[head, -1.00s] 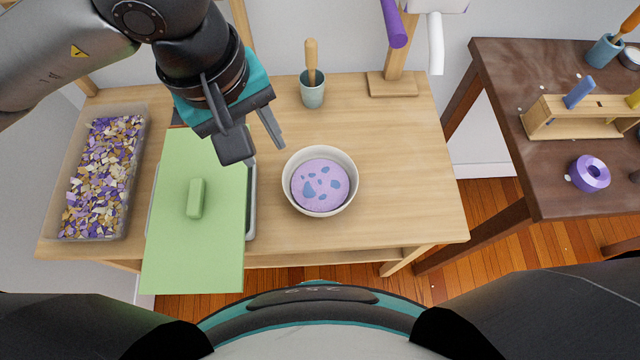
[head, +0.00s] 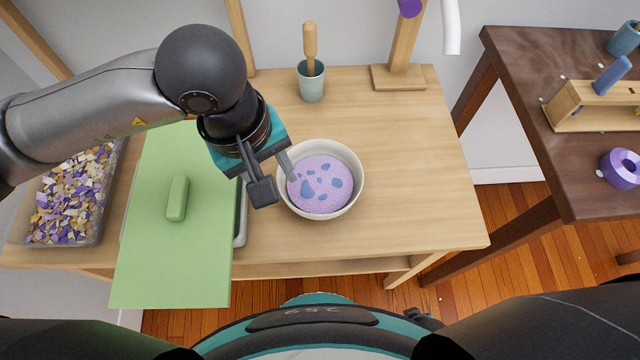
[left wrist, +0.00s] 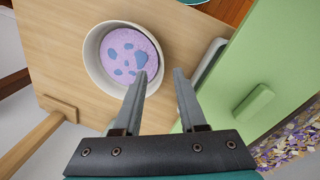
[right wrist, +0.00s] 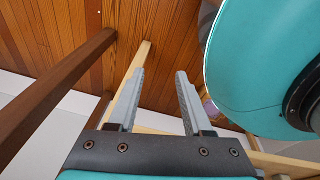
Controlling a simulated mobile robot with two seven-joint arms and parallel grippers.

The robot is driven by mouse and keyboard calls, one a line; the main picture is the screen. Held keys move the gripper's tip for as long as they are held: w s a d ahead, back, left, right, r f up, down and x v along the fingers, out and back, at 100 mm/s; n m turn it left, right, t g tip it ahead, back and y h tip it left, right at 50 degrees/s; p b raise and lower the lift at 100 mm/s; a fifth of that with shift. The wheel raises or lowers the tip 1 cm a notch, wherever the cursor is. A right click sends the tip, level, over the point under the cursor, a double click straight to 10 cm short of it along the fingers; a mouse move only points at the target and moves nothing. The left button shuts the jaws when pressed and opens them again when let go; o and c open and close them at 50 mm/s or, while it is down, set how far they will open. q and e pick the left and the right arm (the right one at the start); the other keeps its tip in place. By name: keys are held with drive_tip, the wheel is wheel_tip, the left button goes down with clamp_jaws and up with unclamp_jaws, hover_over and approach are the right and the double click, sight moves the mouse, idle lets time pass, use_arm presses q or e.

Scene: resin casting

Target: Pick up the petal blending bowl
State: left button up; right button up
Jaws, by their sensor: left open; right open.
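The petal blending bowl (head: 352,203) is a cream round bowl on the wooden table, filled with a lilac mix with blue spots. It also shows in the left wrist view (left wrist: 92,70). My left gripper (head: 278,188) is open at the bowl's left rim. One finger overlaps the rim and the edge of the mix in the head view; the other is outside, to the left. I cannot tell whether either finger touches the bowl. My right gripper (right wrist: 160,75) is open and empty, low over the wooden floor, away from the bowl.
A green lid with a handle (head: 190,260) covers a grey tray left of the bowl. A bin of petal flakes (head: 68,205) is at far left. A cup with a wooden-handled tool (head: 311,85) stands behind. The table right of the bowl is clear. A dark table (head: 560,190) is further right.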

sight(285, 191)
use_arm(q)
drive_tip(key=f, duration=0.2)
drive_tip(key=f+b, duration=0.1)
drive_tip(key=f, duration=0.1)
drive_tip(key=w+d+f, duration=0.1)
drive_tip(key=f, duration=0.1)
drive_tip(key=shift+f, duration=0.1)
drive_tip(key=shift+f+b, duration=0.3)
drive_tip(key=shift+f, duration=0.3)
use_arm(e)
drive_tip(key=w, duration=0.3)
drive_tip(key=shift+w+a, duration=0.35)
drive_tip(key=shift+w, duration=0.05)
use_arm(q)
clamp_jaws()
use_arm(e)
drive_tip(key=shift+s, duration=0.1)
